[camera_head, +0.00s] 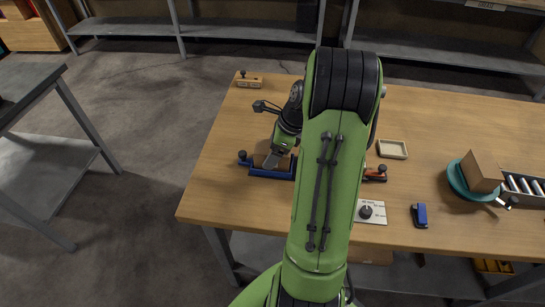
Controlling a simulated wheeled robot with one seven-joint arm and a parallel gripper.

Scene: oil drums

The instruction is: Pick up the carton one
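A brown cardboard carton (482,170) stands tilted-looking on a teal round plate (456,180) at the right of the wooden table. My gripper (273,158) is far to its left, low over a blue fixture (266,173) near the table's left part. A small brownish piece shows by the fingertips; I cannot tell what it is or whether it is held. The fingers are too small and partly hidden to tell open from shut. My green arm covers the middle of the table.
A roller conveyor (523,186) adjoins the teal plate. A shallow wooden tray (392,149), a white panel with a black knob (369,211), a blue object (419,215) and a red fixture (375,173) lie right of my arm. A wooden block (249,82) sits at the back left.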

